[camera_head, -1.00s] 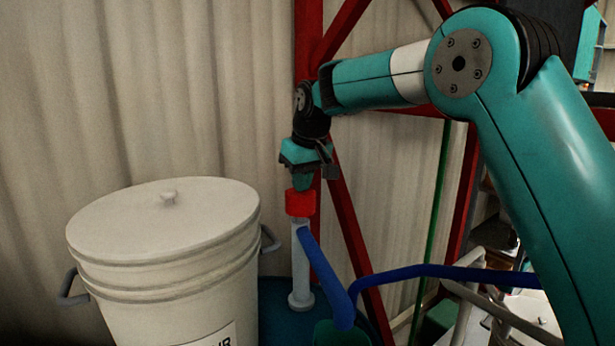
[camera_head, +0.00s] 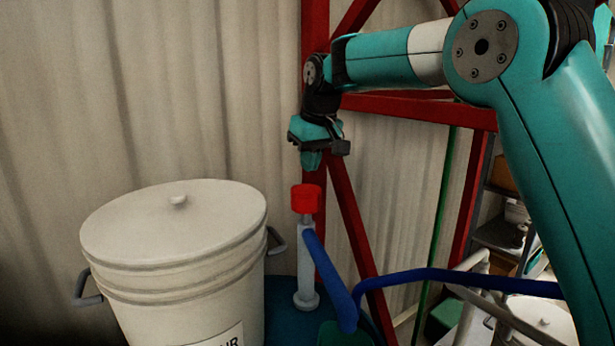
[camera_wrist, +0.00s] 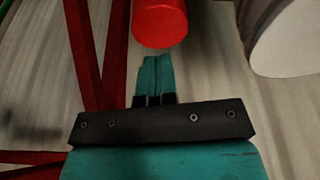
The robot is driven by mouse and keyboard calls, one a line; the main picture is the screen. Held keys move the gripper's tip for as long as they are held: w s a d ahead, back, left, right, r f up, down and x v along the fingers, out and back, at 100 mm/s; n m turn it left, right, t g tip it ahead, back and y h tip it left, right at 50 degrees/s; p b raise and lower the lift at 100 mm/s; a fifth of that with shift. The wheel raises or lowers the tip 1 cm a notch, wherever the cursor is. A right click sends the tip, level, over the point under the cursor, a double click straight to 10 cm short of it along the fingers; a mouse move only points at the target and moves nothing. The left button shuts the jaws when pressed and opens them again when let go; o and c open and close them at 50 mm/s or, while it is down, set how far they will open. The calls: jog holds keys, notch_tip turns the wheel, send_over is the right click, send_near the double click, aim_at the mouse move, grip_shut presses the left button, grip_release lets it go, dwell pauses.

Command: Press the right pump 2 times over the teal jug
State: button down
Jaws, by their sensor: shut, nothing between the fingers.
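The pump has a red cap (camera_head: 306,198) on a short grey stem above a pale upright body (camera_head: 305,265), with a blue spout (camera_head: 325,265) slanting down to the right. My gripper (camera_head: 311,160) is shut and empty, pointing down just above the red cap with a gap between them. In the wrist view the red cap (camera_wrist: 158,22) lies just beyond the closed teal fingertips (camera_wrist: 153,72). The teal jug (camera_head: 342,336) shows only in part at the bottom edge, below the spout's end; its lower part is out of frame.
A large white lidded bucket (camera_head: 180,235) stands left of the pump. The pump stands on a dark blue drum top (camera_head: 280,292). A blue pipe (camera_head: 450,278) runs off to the right. Red frame beams (camera_head: 350,210) stand behind, before a corrugated wall.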

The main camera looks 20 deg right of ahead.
aim_at(315, 193)
jog(key=v, duration=0.6)
jog(key=shift+r+b, duration=0.3)
jog(key=shift+r, duration=0.05)
dwell(0.6)
jog(key=s+a+f+n+g+y+b, duration=0.1)
jog(key=s+f+b, duration=0.1)
jog(key=s+f, duration=0.5)
jog(key=s+a+f+n+g+y+b, duration=0.1)
jog(key=s+f, duration=0.7)
jog(key=s, duration=0.9)
jog(key=s+a+f+n+g+y+b, duration=0.1)
jog(key=s+f+b, duration=0.3)
jog(key=s+f, duration=0.4)
jog(key=s+a, duration=0.1)
jog(key=s, duration=0.3)
jog(key=shift+s+a, duration=0.15)
jog(key=shift+a, duration=0.15)
jog(key=shift+f, duration=0.15)
